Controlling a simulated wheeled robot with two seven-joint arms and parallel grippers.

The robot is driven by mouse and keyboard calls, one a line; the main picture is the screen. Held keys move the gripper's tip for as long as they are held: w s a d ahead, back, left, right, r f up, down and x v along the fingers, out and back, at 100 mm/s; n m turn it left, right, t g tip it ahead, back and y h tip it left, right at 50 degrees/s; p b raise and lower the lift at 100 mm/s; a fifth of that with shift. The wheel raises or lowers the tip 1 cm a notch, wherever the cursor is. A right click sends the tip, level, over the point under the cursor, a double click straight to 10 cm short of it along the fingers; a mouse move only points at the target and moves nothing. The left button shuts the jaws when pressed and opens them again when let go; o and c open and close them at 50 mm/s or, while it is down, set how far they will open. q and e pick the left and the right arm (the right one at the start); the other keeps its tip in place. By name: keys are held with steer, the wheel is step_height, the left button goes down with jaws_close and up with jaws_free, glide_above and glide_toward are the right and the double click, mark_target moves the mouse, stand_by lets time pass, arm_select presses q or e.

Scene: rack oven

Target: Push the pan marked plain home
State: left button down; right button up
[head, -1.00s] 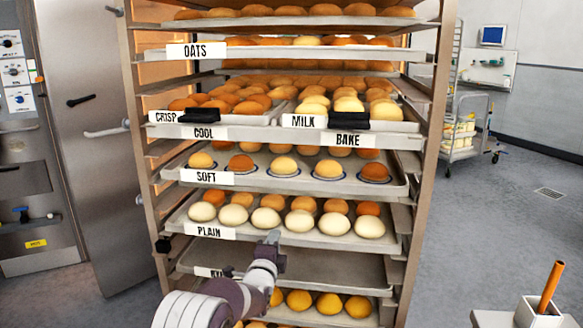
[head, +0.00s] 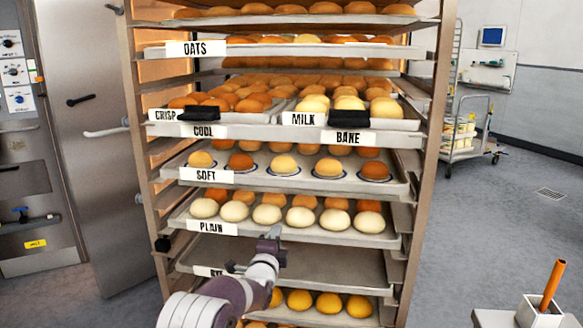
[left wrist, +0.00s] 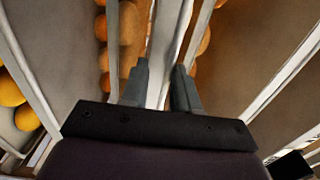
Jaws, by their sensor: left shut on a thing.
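The pan marked plain (head: 330,238) lies on a middle level of the rack, below the pan marked soft (head: 290,184). It carries pale rolls in front and browner ones behind, and its white label (head: 211,228) is at the left of the front edge. My left gripper (head: 271,238) is at the middle of this front edge, shut on the rim. In the left wrist view, the two dark fingers (left wrist: 161,88) are on either side of a pale rim. The fingertips' exact contact is partly hidden. My right gripper is not in view.
The tall rack (head: 424,170) holds several loaded pans above. An empty-looking pan (head: 320,262) lies directly below, its label partly covered by my arm. An open steel door (head: 95,160) stands left. A trolley (head: 462,135) stands back right, with clear floor before it.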

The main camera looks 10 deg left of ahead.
arm_select(q)
steer(key=shift+w+r, duration=0.2)
steer(key=shift+r, duration=0.2)
steer(key=c, duration=0.8)
jaws_free()
steer(key=shift+o, duration=0.2)
steer(key=s, duration=1.3)
steer(key=shift+a+f+p, duration=0.2)
steer(key=shift+f+p, duration=0.1)
steer(key=shift+f, duration=0.05)
